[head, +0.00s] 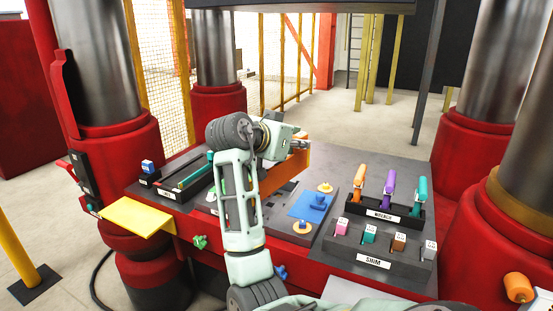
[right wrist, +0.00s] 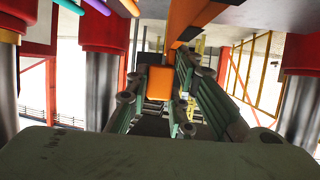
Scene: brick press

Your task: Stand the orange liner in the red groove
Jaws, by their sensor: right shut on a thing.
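The orange liner (head: 287,172) is a long flat piece held on edge above the dark plate in the head view. My right gripper (head: 299,145) is shut on it near its far end. In the right wrist view, an orange block (right wrist: 160,83) sits between the fingers of my right gripper (right wrist: 160,100), and a long orange strip (right wrist: 186,22) runs to the top edge. I cannot tell whether the liner touches the plate. The red groove cannot be made out; my arm and the liner cover part of the plate. My left gripper is not in view.
A dark plate (head: 318,232) carries a blue pad (head: 309,207) and yellow knobs. A rack with orange, purple and teal tools (head: 389,192) and a block with several shims (head: 382,243) stand at the right. A long slotted tray (head: 187,171) lies left. Thick red-based columns (head: 497,145) flank the bench.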

